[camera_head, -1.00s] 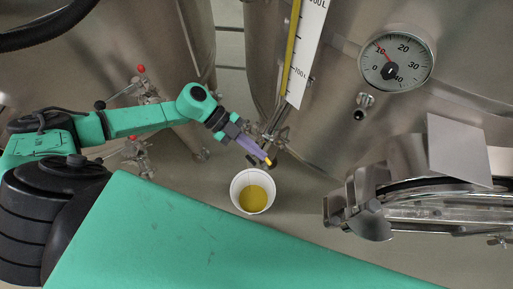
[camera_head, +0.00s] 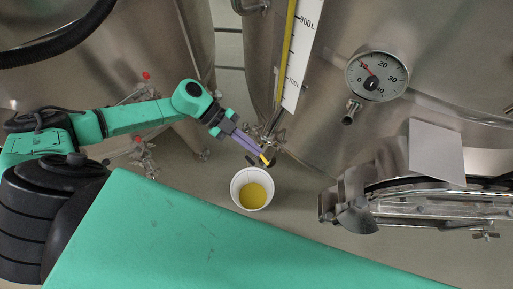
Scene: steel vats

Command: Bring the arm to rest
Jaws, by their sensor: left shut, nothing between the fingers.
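My left arm comes in from the left in the head view, and its gripper (camera_head: 262,157) reaches toward the middle. The gripper is shut and empty. Its purple fingers with yellow tips are just above and behind a white cup (camera_head: 236,185) that holds yellow liquid (camera_head: 254,196). The fingertips are near the small valve at the foot of the steel vat (camera_head: 330,110); I cannot tell whether they touch it. My right gripper is not in view.
A round dial (camera_head: 377,76) and a level scale (camera_head: 301,50) are on the vat. Another steel vat (camera_head: 150,50) with red-knobbed valves (camera_head: 146,76) stands at left. A steel machine with a blank plate (camera_head: 436,152) is at right. Grey floor shows around the cup.

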